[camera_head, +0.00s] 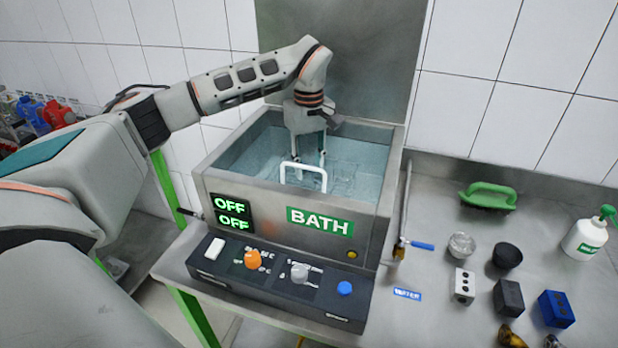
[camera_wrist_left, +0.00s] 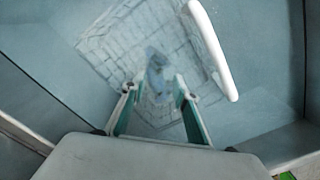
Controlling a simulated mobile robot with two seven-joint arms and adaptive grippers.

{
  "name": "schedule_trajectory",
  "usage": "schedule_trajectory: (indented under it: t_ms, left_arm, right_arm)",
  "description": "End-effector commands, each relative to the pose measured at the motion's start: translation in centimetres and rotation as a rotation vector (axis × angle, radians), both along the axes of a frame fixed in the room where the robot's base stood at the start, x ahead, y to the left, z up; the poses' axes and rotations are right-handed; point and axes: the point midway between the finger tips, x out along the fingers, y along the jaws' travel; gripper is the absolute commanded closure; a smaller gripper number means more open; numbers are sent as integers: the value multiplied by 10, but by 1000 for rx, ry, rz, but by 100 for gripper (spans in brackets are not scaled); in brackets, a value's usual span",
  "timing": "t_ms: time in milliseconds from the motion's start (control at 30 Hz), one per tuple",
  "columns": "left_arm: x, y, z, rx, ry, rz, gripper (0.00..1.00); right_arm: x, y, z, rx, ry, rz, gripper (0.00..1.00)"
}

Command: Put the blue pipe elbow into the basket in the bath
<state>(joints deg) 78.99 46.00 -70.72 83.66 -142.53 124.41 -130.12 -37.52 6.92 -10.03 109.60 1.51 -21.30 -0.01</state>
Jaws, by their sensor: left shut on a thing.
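The bath (camera_head: 372,262) is a steel tank of clear water with a green BATH label. The wire basket (camera_wrist_left: 112,45) lies under the water, and its white handle (camera_head: 304,167) stands up at the front. My left gripper (camera_head: 309,157) reaches down into the bath from above, behind the handle. In the left wrist view, the gripper (camera_wrist_left: 154,88) is over the basket mesh, shut on the blue pipe elbow (camera_wrist_left: 155,72), which looks blurred and pale through the water. Whether the elbow touches the basket floor is unclear. My right gripper is out of view.
A control panel (camera_head: 275,285) with knobs and OFF displays fronts the bath. On the steel counter to the right are a green brush (camera_head: 488,196), a white spray bottle (camera_head: 585,236), a blue block (camera_head: 556,309) and other small parts. A raised lid (camera_head: 350,60) stands behind the bath.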

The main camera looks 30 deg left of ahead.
Motion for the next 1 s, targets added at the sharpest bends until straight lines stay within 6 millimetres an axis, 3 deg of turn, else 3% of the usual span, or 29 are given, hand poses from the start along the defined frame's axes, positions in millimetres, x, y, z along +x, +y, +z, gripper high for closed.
schedule_trajectory:
  t_ms: [300, 767, 800, 833, 1000]
  left_arm:
    - [0, 0, -35, 0, 1, 0, 96]
    - [0, 0, -42, 0, 0, 1, 96]
    - [0, 0, -42, 0, 0, 1, 61]
    - [0, 0, -42, 0, 0, 1, 54]
    - [0, 0, -42, 0, 0, 1, 54]
  right_arm:
    - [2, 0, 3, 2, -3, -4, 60]
    - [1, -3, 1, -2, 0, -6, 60]
    - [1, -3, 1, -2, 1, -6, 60]
    - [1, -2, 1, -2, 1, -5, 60]
    - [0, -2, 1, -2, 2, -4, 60]
